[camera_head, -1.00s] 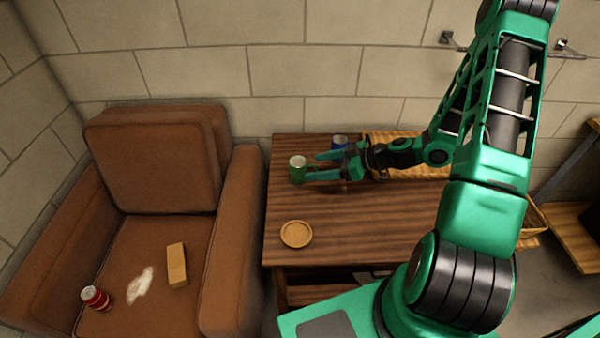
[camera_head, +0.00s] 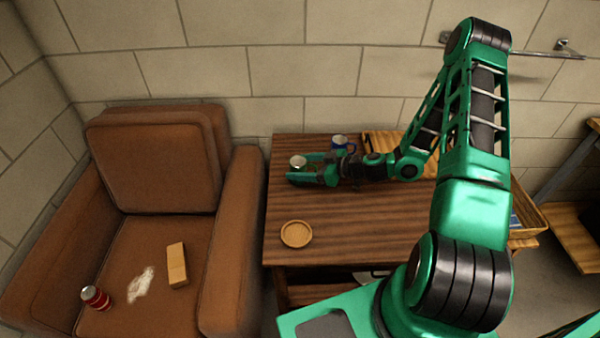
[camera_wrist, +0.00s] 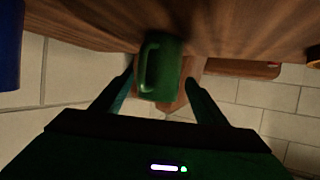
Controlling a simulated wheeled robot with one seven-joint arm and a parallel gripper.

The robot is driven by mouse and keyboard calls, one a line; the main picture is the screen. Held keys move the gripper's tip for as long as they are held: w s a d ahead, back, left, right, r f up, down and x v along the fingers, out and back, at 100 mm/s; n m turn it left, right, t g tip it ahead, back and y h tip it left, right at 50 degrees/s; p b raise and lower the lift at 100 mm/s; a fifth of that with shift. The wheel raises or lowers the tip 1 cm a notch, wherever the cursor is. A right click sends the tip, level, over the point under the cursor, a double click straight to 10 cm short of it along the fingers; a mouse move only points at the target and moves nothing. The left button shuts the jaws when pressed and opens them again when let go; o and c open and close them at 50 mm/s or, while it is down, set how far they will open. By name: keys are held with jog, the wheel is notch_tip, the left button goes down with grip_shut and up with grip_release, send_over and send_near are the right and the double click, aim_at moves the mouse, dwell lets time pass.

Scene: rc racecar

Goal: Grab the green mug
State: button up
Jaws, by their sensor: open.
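The green mug (camera_head: 298,162) stands at the left back of the wooden table (camera_head: 345,212). In the wrist view the green mug (camera_wrist: 161,68) sits ahead between the finger tips, its handle towards the left finger. My gripper (camera_head: 302,168) is open, with its fingers around or just short of the mug in the head view. It also shows in the wrist view (camera_wrist: 160,88), where a gap shows between the mug and each finger. The fingers hide most of the mug's body in the head view.
A blue mug (camera_head: 340,143) stands close behind my gripper, also at the left edge of the wrist view (camera_wrist: 10,45). A round coaster-like disc (camera_head: 296,234) lies on the table's front left. An armchair (camera_head: 150,165) holds a red can (camera_head: 95,297) and a block (camera_head: 177,265).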

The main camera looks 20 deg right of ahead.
aim_at(290, 166)
jog(key=x, duration=0.4)
jog(key=shift+w+a+f, duration=0.2)
jog(key=shift+w, duration=0.05)
jog(key=c, duration=1.3)
jog(key=shift+r, duration=0.15)
